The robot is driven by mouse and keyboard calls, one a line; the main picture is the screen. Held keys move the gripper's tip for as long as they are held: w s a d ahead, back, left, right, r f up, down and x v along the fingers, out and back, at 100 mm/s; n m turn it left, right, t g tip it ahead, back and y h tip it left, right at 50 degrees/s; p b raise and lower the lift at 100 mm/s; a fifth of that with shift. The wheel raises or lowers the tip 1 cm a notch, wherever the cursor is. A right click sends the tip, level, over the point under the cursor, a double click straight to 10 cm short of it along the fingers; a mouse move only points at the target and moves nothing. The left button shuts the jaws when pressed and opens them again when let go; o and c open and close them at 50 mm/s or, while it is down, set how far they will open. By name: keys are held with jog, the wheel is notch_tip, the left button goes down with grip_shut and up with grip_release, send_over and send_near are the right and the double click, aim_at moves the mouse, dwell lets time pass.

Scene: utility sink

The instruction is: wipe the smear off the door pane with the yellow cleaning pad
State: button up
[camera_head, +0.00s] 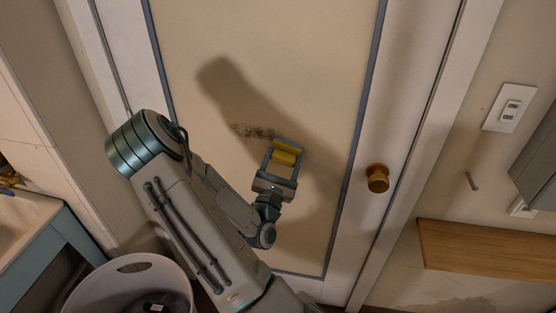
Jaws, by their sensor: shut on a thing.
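The door pane (300,80) is a beige panel with a blue-grey edge strip. A dark speckled smear (255,131) lies on it, just above and to the left of my gripper. My gripper (285,157) is shut on the yellow cleaning pad (284,158), which shows between its fingers. The pad is just below and right of the smear. I cannot tell from this view whether the pad touches the pane. My arm covers the lower left of the pane.
A brass door knob (377,178) sticks out right of the pane. A wooden shelf (490,249) and a wall socket (509,107) are at the right. A white basket (132,283) and a blue-framed sink unit (40,245) stand at the lower left.

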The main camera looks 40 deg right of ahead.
jog(key=shift+s+d+r+p, duration=0.1)
jog(key=shift+s+d+p, duration=0.2)
jog(key=shift+s+d, duration=0.65)
jog(key=shift+a, duration=0.15)
